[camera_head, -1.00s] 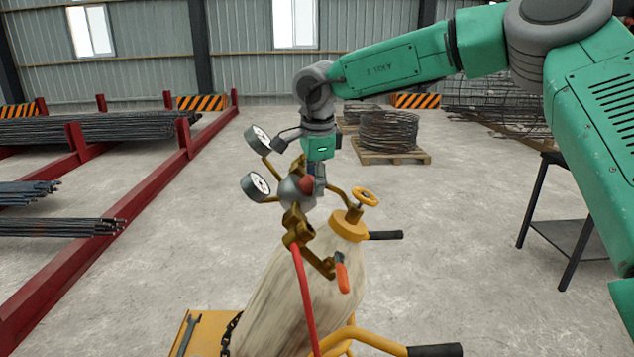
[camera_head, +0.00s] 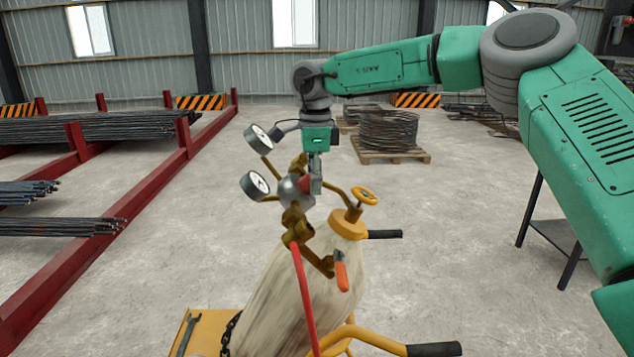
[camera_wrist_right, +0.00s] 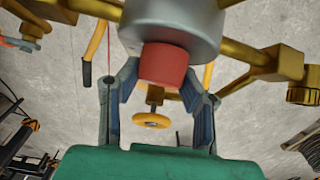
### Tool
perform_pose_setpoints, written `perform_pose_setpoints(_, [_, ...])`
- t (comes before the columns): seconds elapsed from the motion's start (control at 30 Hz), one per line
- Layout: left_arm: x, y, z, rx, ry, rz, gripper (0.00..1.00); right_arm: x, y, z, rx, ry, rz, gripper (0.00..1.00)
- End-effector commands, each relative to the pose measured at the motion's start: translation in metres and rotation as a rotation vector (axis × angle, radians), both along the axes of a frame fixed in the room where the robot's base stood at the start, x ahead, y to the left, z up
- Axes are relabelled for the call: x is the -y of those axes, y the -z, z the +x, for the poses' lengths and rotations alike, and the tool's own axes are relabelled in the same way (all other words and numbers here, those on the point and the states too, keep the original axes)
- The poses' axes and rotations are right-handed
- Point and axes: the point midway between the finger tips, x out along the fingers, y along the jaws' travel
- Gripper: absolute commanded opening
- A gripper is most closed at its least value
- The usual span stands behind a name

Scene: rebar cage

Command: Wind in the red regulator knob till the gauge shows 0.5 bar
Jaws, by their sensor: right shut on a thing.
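The red regulator knob (camera_wrist_right: 163,64) sits on the end of the grey regulator body (camera_wrist_right: 170,25) in the right wrist view. My right gripper (camera_wrist_right: 161,85) has a finger on each side of the knob and is shut on it. In the head view the right gripper (camera_head: 314,182) comes down from above onto the knob (camera_head: 305,183), partly hiding it. Two round gauges (camera_head: 255,185) (camera_head: 258,137) stick out to the left of the regulator body (camera_head: 290,192); their needles are too small to read. My left gripper is not in view.
The cream cylinder (camera_head: 290,295) stands tilted on a yellow trolley (camera_head: 208,333), with a yellow valve handwheel (camera_head: 364,195) on top. Rebar racks (camera_head: 160,170) stand left; a dark stand (camera_head: 560,240) stands right.

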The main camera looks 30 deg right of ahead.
Motion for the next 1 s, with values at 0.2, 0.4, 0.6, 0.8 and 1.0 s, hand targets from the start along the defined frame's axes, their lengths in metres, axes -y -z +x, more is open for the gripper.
perform_pose_setpoints(0.2, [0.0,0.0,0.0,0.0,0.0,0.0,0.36,-0.002,-0.003,0.002,0.011,-0.001,0.003,0.55])
perform_pose_setpoints(0.4, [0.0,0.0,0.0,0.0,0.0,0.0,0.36,0.001,-0.002,0.0,0.009,-0.001,0.004,0.55])
perform_pose_setpoints(0.6, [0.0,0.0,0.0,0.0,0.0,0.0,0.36,0.004,-0.001,0.0,0.008,0.0,0.004,0.55])
perform_pose_setpoints(0.8, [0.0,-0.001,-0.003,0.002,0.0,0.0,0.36,0.003,-0.015,0.0,0.01,0.0,0.004,0.55])
perform_pose_setpoints(1.0, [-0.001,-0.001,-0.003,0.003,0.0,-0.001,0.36,0.002,-0.056,0.0,0.013,0.001,0.003,0.55])
